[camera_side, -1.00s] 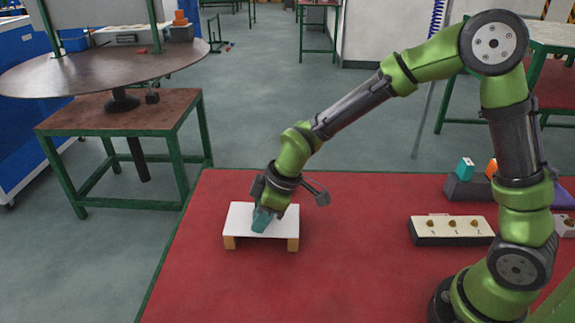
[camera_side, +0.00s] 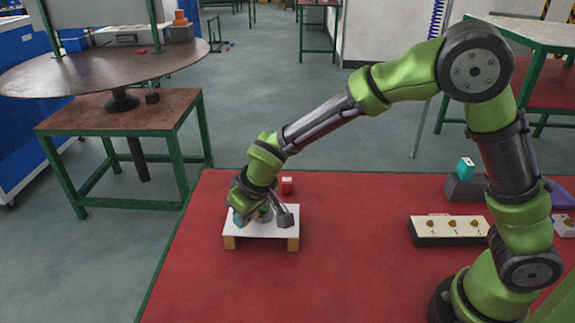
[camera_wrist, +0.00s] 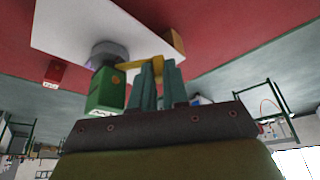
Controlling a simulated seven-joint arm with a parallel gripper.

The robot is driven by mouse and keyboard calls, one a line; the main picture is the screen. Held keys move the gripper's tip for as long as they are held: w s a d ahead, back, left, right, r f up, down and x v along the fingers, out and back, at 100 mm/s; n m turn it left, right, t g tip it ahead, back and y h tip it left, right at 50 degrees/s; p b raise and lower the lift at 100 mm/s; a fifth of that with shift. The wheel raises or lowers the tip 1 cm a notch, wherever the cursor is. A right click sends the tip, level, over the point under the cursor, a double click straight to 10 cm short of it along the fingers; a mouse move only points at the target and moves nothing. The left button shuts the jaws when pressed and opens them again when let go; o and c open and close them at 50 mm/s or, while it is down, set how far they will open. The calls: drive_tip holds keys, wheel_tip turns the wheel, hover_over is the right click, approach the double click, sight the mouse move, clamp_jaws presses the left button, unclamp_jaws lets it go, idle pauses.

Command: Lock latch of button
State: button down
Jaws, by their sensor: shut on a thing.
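A white platform on wooden feet stands on the red table; its top shows in the side view (camera_side: 275,228) and in the wrist view (camera_wrist: 75,25). On it, in the wrist view, are a grey round part (camera_wrist: 104,52) and a green block (camera_wrist: 103,92) beside it. A yellow bar (camera_wrist: 128,65), which looks like the latch, runs from there to my teal fingertips. My gripper (camera_wrist: 158,80) is shut on the yellow bar. In the side view my gripper (camera_side: 243,217) is low over the platform's left half, and my wrist hides most of the button assembly.
A small red block (camera_side: 287,186) stands just behind the platform; it shows in the wrist view too (camera_wrist: 54,72). A white panel with several brass knobs (camera_side: 450,230) and a teal block (camera_side: 466,168) are at the right. The table's front middle is clear.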

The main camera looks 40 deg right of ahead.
drive_tip(key=shift+w+a+m+h, duration=0.1)
drive_tip(key=shift+w+m+h, duration=0.35)
drive_tip(key=shift+m, duration=0.55)
drive_tip(key=shift+w, duration=0.15)
drive_tip(key=c, duration=1.1)
unclamp_jaws()
drive_tip(key=v, duration=1.7)
drive_tip(key=s+d+m+t, duration=0.1)
drive_tip(key=s+d, duration=0.4)
drive_tip(key=s+d+m+y, duration=0.1)
drive_tip(key=s+d, duration=0.4)
drive_tip(key=s+d+r+m+t+y, duration=0.1)
drive_tip(key=s+d+m, duration=0.1)
drive_tip(key=s+d, duration=0.3)
drive_tip(key=shift+s+d+t, duration=0.3)
drive_tip(key=shift+s+d, duration=0.1)
drive_tip(key=shift+d, duration=0.15)
